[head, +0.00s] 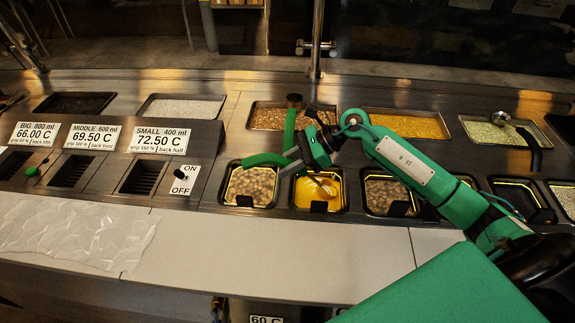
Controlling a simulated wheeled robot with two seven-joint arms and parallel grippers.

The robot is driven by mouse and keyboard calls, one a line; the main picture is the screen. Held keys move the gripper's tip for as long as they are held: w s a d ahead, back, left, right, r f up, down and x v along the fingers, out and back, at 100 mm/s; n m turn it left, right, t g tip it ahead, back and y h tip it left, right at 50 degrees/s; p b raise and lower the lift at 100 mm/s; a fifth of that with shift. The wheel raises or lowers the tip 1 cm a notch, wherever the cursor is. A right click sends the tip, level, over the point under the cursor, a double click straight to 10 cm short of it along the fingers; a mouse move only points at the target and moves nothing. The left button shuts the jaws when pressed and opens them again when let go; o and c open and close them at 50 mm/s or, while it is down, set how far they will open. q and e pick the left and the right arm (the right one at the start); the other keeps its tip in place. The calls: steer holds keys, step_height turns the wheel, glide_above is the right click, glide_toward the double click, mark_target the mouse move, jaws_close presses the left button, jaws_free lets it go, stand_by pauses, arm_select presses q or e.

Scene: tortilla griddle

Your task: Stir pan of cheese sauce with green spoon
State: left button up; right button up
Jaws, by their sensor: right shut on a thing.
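The pan of cheese sauce (301,198) sits in the front row of the counter, filled with yellow-orange sauce. A spoon end (325,187) dips into the sauce. A curved green handle (264,158) reaches left over the neighbouring pan and appears to belong to this spoon. My right gripper (299,154) is shut on the green spoon just above the sauce pan's back left side. The wrist hides the exact grasp. A second green piece (290,128) with a brown end stands upright behind the gripper. My left gripper is not in view.
Pans of beans (249,202) and (386,210) flank the sauce. Back pans hold beans (266,117), yellow food (408,125) and green food (480,130) with a black-handled ladle (501,118). The white front counter (270,250) is clear; flat pale sheets (75,232) lie left.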

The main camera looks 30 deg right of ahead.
steer(key=shift+s+a+b, duration=0.25)
steer(key=shift+s+b, duration=0.15)
steer(key=shift+s, duration=0.45)
steer(key=shift+s+a+b, duration=0.25)
steer(key=shift+s+b, duration=0.15)
steer(key=shift+s, duration=0.4)
steer(key=shift+w, duration=0.15)
steer(key=shift+w+d+f+b, duration=0.1)
steer(key=shift+w+d+b, duration=0.1)
steer(key=shift+w+b, duration=0.35)
steer(key=shift+w+d+b, duration=0.2)
steer(key=shift+w, duration=0.5)
steer(key=w, duration=0.1)
steer(key=w+d+b, duration=0.1)
steer(key=w, duration=0.1)
steer(key=shift+s+a, duration=0.1)
steer(key=shift+s, duration=0.1)
